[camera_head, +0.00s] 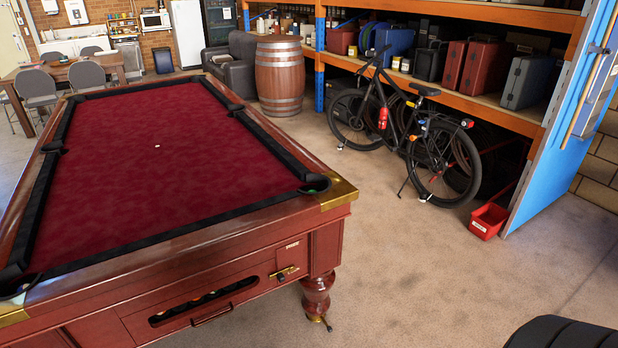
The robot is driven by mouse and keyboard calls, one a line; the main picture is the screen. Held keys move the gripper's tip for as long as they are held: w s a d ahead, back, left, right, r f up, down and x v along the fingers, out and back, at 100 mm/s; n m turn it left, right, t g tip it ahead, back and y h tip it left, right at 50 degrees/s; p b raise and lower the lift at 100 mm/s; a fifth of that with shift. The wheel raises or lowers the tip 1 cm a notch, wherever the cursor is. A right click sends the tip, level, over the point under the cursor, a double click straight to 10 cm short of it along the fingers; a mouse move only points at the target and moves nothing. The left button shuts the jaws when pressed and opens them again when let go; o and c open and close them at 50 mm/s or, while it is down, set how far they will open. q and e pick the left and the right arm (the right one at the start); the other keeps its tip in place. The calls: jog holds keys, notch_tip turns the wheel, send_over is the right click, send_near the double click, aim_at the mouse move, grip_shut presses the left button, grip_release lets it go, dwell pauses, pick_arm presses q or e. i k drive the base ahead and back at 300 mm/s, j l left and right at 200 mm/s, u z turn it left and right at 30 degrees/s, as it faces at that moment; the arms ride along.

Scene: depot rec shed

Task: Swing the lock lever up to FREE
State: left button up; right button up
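A small brass lever (284,272) with a dark end is on the near end panel of the pool table (170,275), near its right corner. It looks roughly level, tilted slightly. A small pale label (291,246) sits above it, too small to read. Another small metal piece (326,322) sticks out at the foot of the table's near right leg (317,295); I cannot tell whether it is a lever. Neither of my grippers is in view.
Concrete floor (420,275) is open right of the table. A black bicycle (408,130), a red bin (488,221) and a barrel (279,76) stand further back by orange shelving. A dark rounded thing (565,334) fills the bottom right corner.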

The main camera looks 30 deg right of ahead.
aim_at(279, 276)
jog(key=i+l, duration=0.35)
jog(key=i, duration=0.2)
jog(key=i+j+u, duration=0.1)
jog(key=u, duration=0.25)
jog(key=i+j+u, duration=0.15)
jog(key=u, duration=0.15)
jog(key=i+u, duration=0.15)
jog(key=u, duration=0.2)
jog(key=l+z, duration=0.1)
jog(key=z, duration=0.9)
jog(key=i+l+z, duration=0.1)
jog(key=z, duration=0.9)
jog(key=k+j+z, duration=0.15)
jog(key=z, duration=0.2)
jog(key=k+j+z, duration=0.1)
jog(key=z, duration=0.3)
jog(key=k+l, duration=0.05)
jog(key=k, duration=0.05)
